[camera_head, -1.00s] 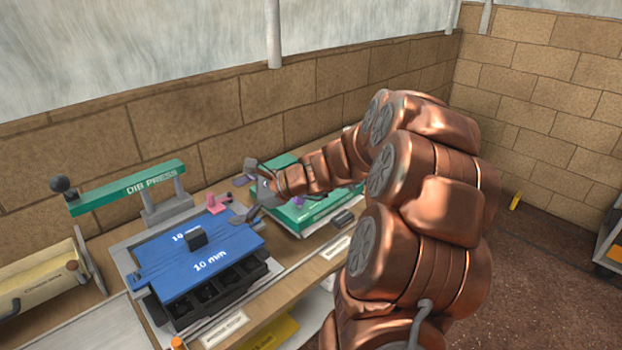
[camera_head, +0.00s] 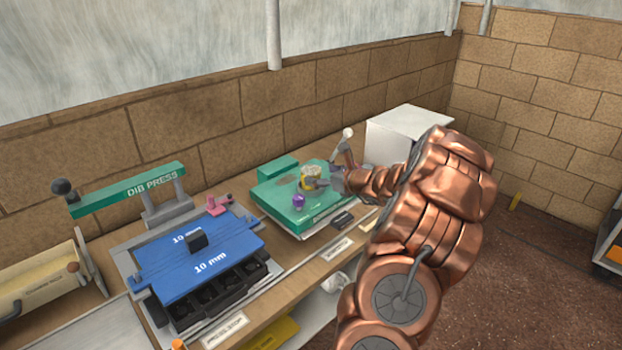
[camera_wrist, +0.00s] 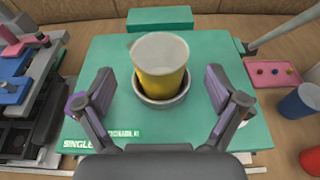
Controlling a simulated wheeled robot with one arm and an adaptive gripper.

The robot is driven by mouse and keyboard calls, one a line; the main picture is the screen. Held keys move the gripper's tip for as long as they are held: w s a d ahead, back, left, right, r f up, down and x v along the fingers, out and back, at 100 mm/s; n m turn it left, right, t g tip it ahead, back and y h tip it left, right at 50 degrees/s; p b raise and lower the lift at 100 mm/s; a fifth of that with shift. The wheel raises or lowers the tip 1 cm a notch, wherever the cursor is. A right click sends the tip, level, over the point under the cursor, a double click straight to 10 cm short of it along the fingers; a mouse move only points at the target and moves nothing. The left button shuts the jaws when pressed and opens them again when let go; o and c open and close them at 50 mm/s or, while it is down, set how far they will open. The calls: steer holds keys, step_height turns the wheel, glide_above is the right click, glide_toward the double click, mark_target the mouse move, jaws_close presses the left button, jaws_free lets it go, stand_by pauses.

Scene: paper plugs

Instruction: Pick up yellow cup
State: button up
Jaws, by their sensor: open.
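The yellow cup (camera_wrist: 160,70) has a pale top and stands in a grey round holder (camera_wrist: 161,101) on a green plate. In the wrist view it sits between and a little beyond the two fingers of my gripper (camera_wrist: 160,92), which is open and empty. In the head view the cup (camera_head: 311,172) shows small, with my gripper (camera_head: 325,180) close to it at its right. I cannot tell whether a finger touches the cup.
The green plate (camera_wrist: 105,80) carries a green block (camera_wrist: 160,18) behind the cup. A blue cup (camera_wrist: 300,101) and a partly cut-off red cup (camera_wrist: 312,160) stand at the right. A blue press plate (camera_head: 200,252) lies at the left. A white box (camera_head: 400,138) stands behind my arm.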

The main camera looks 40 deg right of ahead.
mark_target(311, 169)
steer(key=shift+p+x, duration=0.65)
steer(key=shift+x, duration=1.6)
steer(key=shift+r, duration=0.1)
steer(key=c, duration=1.2)
steer(key=shift+c, duration=0.2)
